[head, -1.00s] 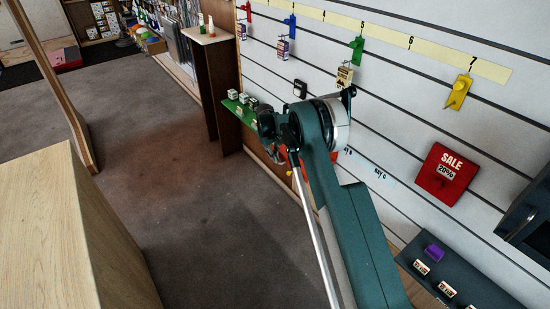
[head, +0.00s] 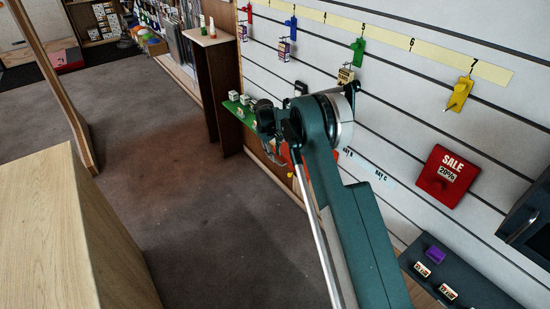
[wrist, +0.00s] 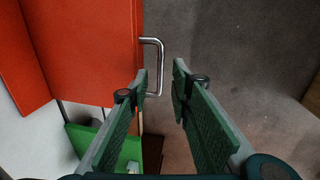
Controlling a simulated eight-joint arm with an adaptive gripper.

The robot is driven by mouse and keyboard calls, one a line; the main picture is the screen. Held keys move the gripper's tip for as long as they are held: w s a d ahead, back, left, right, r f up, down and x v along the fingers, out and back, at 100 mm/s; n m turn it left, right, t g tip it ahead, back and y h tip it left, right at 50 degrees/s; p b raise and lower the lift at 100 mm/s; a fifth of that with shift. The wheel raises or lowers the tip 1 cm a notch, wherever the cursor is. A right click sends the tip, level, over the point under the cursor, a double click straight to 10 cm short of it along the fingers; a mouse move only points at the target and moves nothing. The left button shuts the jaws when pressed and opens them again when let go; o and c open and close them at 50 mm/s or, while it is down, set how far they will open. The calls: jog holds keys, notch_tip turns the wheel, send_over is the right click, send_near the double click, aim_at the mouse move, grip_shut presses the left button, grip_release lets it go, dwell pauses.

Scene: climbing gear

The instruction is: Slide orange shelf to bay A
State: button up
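The orange shelf (wrist: 90,60) fills the upper left of the wrist view, with a silver bar handle (wrist: 158,68) on its edge. In the head view my arm hides most of it; only a small orange-red patch (head: 285,153) shows. My gripper (wrist: 160,76) is open, its two green-padded fingers apart. The handle's outer bar lies between the fingertips in the picture; I cannot tell whether they touch it. The bay C label (head: 382,175) and a partly hidden bay B label (head: 347,153) are on the slatted wall. No bay A label is visible.
A green shelf (head: 232,107) with small boxes sits left of my gripper; it also shows in the wrist view (wrist: 118,152). A dark shelf (head: 470,285) with several items is at lower right. A brown stand (head: 212,90) is at back left. Open carpet lies left.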

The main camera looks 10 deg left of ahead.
notch_tip(320, 180, up, 8)
jog(key=s+a, duration=0.1)
jog(key=shift+r, duration=0.15)
dwell(0.6)
